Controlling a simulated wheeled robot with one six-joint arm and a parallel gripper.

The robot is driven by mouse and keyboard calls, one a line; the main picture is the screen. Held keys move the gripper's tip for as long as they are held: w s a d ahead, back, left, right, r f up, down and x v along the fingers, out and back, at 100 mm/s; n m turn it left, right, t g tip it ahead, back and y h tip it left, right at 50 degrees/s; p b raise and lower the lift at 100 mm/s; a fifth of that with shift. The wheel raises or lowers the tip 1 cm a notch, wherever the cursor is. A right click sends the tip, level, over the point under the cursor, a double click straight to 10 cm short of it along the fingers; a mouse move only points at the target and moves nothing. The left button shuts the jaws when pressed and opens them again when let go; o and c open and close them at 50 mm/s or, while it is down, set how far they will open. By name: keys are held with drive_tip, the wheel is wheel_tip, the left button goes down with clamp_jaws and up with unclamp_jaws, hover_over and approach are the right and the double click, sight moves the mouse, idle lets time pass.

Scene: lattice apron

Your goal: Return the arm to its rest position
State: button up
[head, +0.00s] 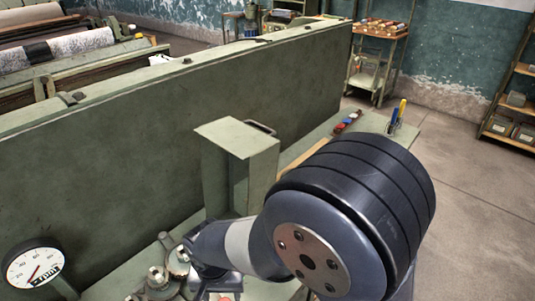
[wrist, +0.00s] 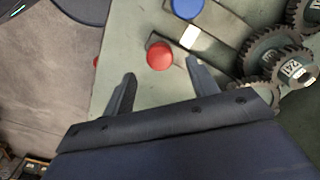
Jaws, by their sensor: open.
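My arm (head: 350,215) fills the lower middle of the head view, reaching over a green bench beside a long green machine wall. Its far end points down at the lower left, and the fingers cannot be made out there. In the wrist view my gripper (wrist: 160,68) is open, with its two dark fingers apart and nothing held between them. Beyond the fingertips are a red round knob (wrist: 160,55) and a blue round knob (wrist: 187,8) on the green surface. Whether a finger touches anything cannot be told.
Toothed gears (wrist: 275,55) lie right of my fingers in the wrist view. A green upright box (head: 240,155) stands close behind my arm. A dial gauge (head: 35,265) is at the lower left. Tool handles (head: 398,112) stand at the bench's far end. Open floor (head: 470,180) lies right.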

wheel_tip(320, 180, down, 4)
drive_tip(key=shift+f, duration=0.1)
drive_tip(key=shift+w+d+f, duration=0.1)
drive_tip(key=shift+f, duration=0.15)
drive_tip(key=shift+w+d+n, duration=0.3)
drive_tip(key=shift+w+d, duration=0.1)
drive_tip(key=shift+w, duration=0.15)
drive_tip(key=shift+w+r, duration=0.1)
